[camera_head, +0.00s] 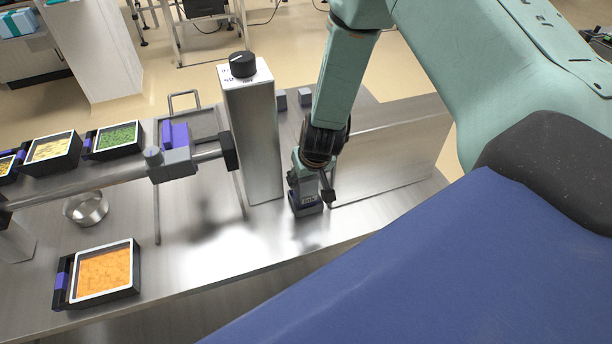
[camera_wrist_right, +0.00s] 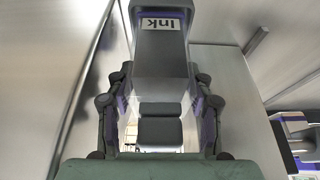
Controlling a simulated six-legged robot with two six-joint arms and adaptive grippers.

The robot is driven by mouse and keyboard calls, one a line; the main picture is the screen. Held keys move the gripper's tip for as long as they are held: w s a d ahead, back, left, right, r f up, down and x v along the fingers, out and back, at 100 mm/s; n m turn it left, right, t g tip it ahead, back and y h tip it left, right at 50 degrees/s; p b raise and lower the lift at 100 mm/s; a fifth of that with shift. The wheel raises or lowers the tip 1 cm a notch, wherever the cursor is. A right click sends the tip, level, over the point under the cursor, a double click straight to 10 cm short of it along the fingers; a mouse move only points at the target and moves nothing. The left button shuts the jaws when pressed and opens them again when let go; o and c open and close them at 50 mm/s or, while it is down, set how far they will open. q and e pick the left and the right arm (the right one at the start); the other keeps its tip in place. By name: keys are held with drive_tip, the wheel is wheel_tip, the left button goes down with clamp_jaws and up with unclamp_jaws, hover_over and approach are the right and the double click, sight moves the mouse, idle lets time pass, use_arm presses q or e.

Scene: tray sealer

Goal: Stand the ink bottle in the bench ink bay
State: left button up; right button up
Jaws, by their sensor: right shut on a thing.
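The ink bottle (camera_wrist_right: 160,55) is a dark grey block with a white "Ink" label, between the two fingers of my right gripper (camera_wrist_right: 163,95) in the right wrist view. In the head view the right gripper (camera_head: 309,188) is low over the bench, shut on the bottle. A small dark grey-purple block (camera_head: 306,209) shows just under the fingers, close to the bench top; I cannot tell how much of it is bottle and how much is a holder. The ink bay is not clearly made out. My left gripper is not in view.
A steel column (camera_head: 255,140) with a black knob stands just left of the gripper. A steel panel (camera_head: 385,165) is to its right. Small grey blocks (camera_head: 306,97) sit behind. An orange-filled tray (camera_head: 104,270) and a metal bowl (camera_head: 86,208) are at the left of the bench (camera_head: 190,260).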

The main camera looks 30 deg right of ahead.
drive_tip(key=shift+f+b, duration=0.5)
drive_tip(key=shift+f, duration=0.15)
idle(0.3)
drive_tip(key=o, duration=1.6)
drive_tip(key=shift+c, duration=0.5)
drive_tip(key=shift+r+p, duration=4.1)
drive_tip(key=shift+p, duration=0.15)
drive_tip(key=shift+f, duration=0.1)
